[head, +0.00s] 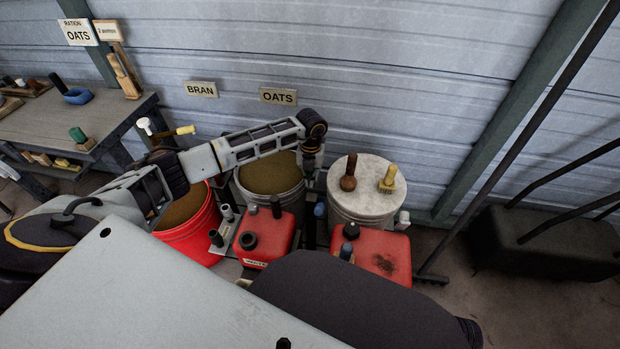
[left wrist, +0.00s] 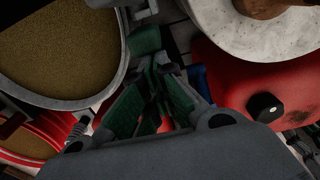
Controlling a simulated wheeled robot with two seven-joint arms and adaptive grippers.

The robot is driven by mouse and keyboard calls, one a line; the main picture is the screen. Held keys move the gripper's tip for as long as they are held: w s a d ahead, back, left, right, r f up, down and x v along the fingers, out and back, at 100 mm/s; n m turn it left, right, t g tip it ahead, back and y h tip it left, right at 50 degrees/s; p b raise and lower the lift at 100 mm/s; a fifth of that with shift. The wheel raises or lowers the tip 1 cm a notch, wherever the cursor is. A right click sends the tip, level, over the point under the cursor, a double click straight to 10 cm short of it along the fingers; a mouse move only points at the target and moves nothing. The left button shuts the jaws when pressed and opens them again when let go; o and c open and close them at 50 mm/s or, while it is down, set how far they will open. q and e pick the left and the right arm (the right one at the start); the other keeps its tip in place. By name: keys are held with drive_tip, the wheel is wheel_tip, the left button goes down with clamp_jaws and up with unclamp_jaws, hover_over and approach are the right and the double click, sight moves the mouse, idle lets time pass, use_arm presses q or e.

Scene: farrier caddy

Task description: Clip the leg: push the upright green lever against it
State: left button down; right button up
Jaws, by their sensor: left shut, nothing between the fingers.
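My left gripper (head: 312,168) points down between the grey oats bucket and the white-lidded bucket, its tips hard to make out from the head. In the left wrist view the left gripper (left wrist: 160,112) is shut and empty, with green surfaces along its fingers. A dark green block-like piece (left wrist: 144,40), perhaps the green lever, shows just beyond the fingers; I cannot tell whether they touch it. I cannot make out the lever in the head view, nor surely pick out the leg or its clip. My right gripper is not in view.
A grey bucket of grain (head: 270,178), a red bucket (head: 205,235) and a white-lidded bucket (head: 352,190) crowd around the gripper. Red cans (head: 275,232) (head: 385,250) stand in front. A workbench (head: 60,118) is at the left.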

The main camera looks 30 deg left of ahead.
use_arm(q)
drive_tip(key=shift+w+a+r, duration=0.15)
drive_tip(key=shift+w+r, duration=0.2)
drive_tip(key=shift+w+r+p, duration=0.1)
drive_tip(key=shift+r+p, duration=0.6)
drive_tip(key=shift+r, duration=0.05)
drive_tip(key=shift+s+f, duration=0.15)
drive_tip(key=shift+s, duration=0.05)
wheel_tip(320, 180, up, 12)
drive_tip(key=shift+w, duration=0.15)
idle(0.5)
idle(1.1)
